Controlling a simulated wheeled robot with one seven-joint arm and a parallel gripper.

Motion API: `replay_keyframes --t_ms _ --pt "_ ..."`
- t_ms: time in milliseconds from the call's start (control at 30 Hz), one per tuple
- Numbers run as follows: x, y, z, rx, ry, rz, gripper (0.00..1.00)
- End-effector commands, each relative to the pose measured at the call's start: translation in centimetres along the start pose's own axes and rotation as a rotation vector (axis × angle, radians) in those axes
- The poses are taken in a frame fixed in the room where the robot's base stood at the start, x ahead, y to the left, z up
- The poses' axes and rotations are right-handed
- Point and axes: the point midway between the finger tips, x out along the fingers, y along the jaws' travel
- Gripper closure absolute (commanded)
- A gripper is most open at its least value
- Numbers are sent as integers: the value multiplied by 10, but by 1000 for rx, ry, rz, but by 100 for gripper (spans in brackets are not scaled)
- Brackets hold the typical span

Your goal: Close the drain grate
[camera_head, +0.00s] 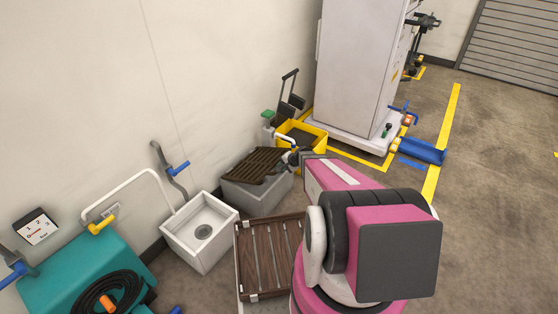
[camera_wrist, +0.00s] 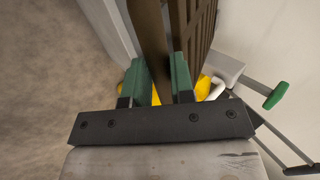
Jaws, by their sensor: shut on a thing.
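The drain grate (camera_head: 255,163) is a dark brown slatted panel on top of a grey concrete basin (camera_head: 262,195). It sits tilted, with a gap showing between it and the basin's rim. My gripper (camera_head: 292,157) is at the grate's right edge, small in the head view. In the wrist view, the green fingers of my gripper (camera_wrist: 158,78) are shut on the brown edge bar of the grate (camera_wrist: 196,25). The inside of the basin is mostly hidden.
A white sink (camera_head: 200,230) stands left of the basin. A wooden slatted surface (camera_head: 268,255) lies in front. A yellow bin (camera_head: 318,132) and a tall white cabinet (camera_head: 355,75) stand behind right. Open floor (camera_head: 490,190) lies to the right.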

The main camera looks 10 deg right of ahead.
Motion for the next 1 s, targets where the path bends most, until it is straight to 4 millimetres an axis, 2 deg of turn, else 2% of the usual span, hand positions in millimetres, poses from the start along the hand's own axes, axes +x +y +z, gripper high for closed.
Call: replay_keyframes --t_ms 33,200,400,533,700,733,800,1000 --pt "12 14 -4 4 -3 3 100" --pt "38 51 -8 2 -2 3 100" --pt "64 83 -8 1 -3 3 100" --pt "76 95 -8 1 -2 2 100" --pt "73 94 -7 -1 -1 1 100" --pt "73 94 -7 -1 -1 1 67" --pt "73 94 -7 0 -1 1 52" --pt "73 94 -7 0 -1 1 52"
